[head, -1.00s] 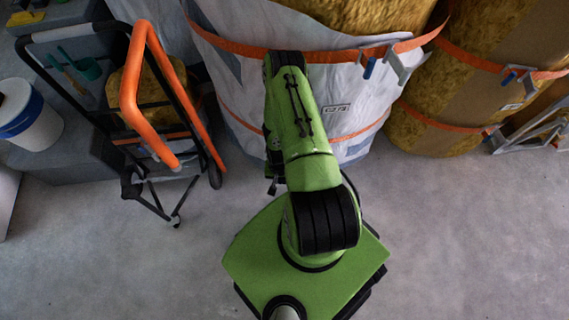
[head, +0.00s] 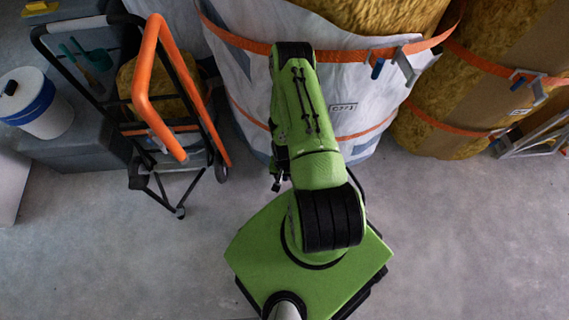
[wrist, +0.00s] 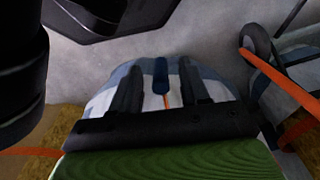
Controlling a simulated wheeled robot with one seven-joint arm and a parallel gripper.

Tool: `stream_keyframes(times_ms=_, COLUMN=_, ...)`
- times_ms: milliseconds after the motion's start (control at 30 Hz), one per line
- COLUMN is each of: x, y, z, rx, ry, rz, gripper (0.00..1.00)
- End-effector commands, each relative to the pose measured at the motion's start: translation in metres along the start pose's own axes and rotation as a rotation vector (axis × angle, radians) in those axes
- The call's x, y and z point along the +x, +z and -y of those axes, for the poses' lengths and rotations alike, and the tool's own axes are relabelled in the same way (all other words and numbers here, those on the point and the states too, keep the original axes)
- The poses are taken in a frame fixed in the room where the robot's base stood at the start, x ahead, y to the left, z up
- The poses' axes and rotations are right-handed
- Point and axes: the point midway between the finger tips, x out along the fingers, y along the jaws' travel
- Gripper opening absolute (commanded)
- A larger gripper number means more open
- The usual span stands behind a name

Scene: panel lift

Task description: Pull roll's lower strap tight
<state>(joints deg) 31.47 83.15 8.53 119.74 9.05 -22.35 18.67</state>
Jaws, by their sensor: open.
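The roll (head: 300,70) in white wrap stands upright in front of me in the head view. Its lower orange strap (head: 365,130) runs around it near the floor, partly hidden behind my arm. In the wrist view the wrapped roll (wrist: 100,103) fills the middle, with a short piece of orange strap (wrist: 166,101). My gripper (wrist: 158,68) is open, its dark fingers pointing at the roll. A blue tab (wrist: 161,75) shows between the fingers; I cannot tell whether it touches them. In the head view my gripper (head: 277,180) is mostly hidden beside my arm.
The upper strap (head: 340,56) carries a grey buckle (head: 404,64) with a blue tab. A black cart (head: 200,118) with an orange handle stands close on the left. Another strapped roll (head: 440,135) stands on the right. The floor (head: 470,220) at right is clear.

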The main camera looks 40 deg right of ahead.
Motion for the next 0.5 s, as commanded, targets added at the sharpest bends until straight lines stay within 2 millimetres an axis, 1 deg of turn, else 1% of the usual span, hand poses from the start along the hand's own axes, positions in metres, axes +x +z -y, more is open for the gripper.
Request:
stream_keyframes(times_ms=33, x=-0.021, y=-0.001, z=0.000, rx=-0.002, ry=0.000, rz=-0.003, gripper=0.45)
stream_keyframes(times_ms=200, x=-0.071, y=-0.001, z=0.000, rx=-0.001, ry=0.000, rz=-0.003, gripper=0.45)
stream_keyframes(times_ms=300, x=-0.098, y=0.000, z=0.001, rx=-0.001, ry=-0.001, rz=-0.001, gripper=0.45)
stream_keyframes(times_ms=400, x=-0.118, y=0.001, z=0.001, rx=-0.002, ry=-0.001, rz=0.000, gripper=0.45)
stream_keyframes(times_ms=500, x=-0.130, y=0.001, z=0.000, rx=-0.001, ry=0.000, rz=0.002, gripper=0.45)
